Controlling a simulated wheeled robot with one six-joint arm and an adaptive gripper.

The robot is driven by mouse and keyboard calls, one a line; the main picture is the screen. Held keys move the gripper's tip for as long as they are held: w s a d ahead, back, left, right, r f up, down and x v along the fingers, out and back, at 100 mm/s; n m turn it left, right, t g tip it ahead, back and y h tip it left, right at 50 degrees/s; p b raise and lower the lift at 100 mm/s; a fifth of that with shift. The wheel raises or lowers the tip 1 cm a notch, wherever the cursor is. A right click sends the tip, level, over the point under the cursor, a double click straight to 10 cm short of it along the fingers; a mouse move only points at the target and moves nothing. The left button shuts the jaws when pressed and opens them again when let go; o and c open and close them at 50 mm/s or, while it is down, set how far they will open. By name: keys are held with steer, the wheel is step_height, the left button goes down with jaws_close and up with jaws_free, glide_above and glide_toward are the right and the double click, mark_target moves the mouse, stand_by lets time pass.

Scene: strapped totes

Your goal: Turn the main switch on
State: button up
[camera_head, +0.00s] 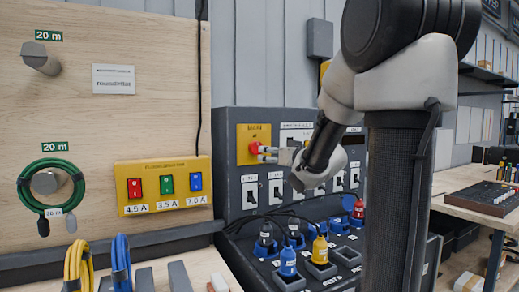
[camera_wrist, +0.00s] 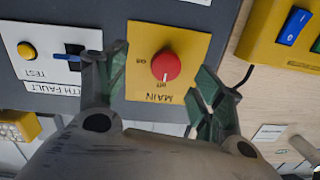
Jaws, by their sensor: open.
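The main switch is a red round knob (camera_wrist: 165,66) on a yellow plate (camera_wrist: 146,88) marked MAIN, which appears upside down in the wrist view. Small lettering sits above and left of the knob; a short white mark is on its lower part. In the head view the red knob (camera_head: 255,147) is on the dark panel's yellow plate (camera_head: 250,131). My gripper (camera_wrist: 160,66) is open, with one green-grey finger on each side of the knob in the wrist view. Gaps show between fingers and knob. My gripper (camera_head: 266,153) also shows in the head view, beside the knob.
Left of the dark panel (camera_head: 228,160) a yellow box (camera_head: 163,204) carries red, green and blue rockers. Breaker switches (camera_head: 250,192) and several plugs (camera_head: 288,262) are below my gripper. In the wrist view an earth-fault unit (camera_wrist: 62,86) with a yellow test button (camera_wrist: 27,50) is close by.

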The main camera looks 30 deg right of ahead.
mark_target(256, 148)
steer(key=w+a+r, duration=0.1)
steer(key=w, duration=0.7)
steer(key=shift+a+r+t+y, duration=0.25)
steer(key=shift+r+t+y, duration=0.05)
steer(key=shift+r+t, duration=0.1)
steer(key=shift+s, duration=0.1)
steer(key=c, duration=1)
